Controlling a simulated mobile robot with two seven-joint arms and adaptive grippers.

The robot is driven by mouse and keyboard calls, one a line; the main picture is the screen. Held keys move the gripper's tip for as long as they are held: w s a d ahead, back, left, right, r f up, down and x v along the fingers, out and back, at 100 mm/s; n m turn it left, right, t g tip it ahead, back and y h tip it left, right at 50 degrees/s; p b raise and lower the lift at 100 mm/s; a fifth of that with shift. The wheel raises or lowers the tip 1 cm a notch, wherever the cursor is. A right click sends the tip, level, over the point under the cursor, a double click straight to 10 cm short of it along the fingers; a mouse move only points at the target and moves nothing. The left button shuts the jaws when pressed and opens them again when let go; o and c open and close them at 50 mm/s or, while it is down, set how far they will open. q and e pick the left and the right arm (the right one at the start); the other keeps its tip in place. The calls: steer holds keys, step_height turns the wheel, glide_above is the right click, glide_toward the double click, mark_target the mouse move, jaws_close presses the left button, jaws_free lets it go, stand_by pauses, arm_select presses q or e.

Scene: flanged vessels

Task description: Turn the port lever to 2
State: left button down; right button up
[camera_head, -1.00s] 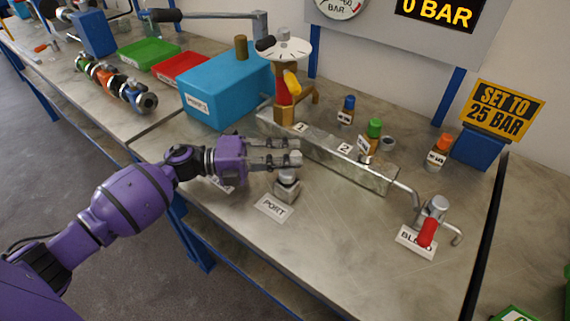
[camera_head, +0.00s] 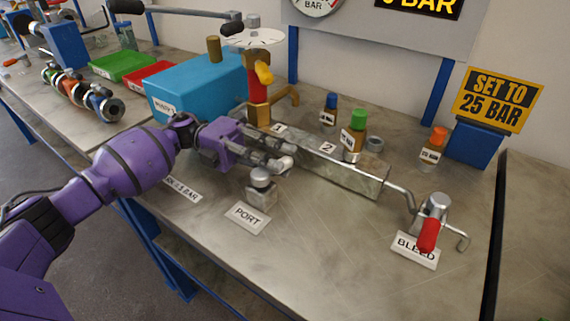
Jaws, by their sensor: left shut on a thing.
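The port valve (camera_head: 261,190) is a small grey block with a round metal cap, behind the white PORT label (camera_head: 247,217). My left gripper (camera_head: 284,164) reaches in from the left, just behind and above the valve, with its fingers pointing right and slightly toward the front. It is shut on the port lever, which is mostly hidden by the fingers. Plates marked 1 (camera_head: 278,128) and 2 (camera_head: 327,149) sit along the grey metal block (camera_head: 345,175) behind the valve. My right gripper is not in view.
A red-handled bleed valve (camera_head: 429,234) stands at the right. Small bottles with blue, green (camera_head: 356,135) and orange (camera_head: 433,147) caps stand behind the block. The front bench top is clear.

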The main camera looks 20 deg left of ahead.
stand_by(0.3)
arm_select(q)
steer(key=c, duration=1.6)
jaws_free()
steer(key=a, duration=0.8)
steer(key=w+a, duration=0.1)
steer(key=a, duration=0.3)
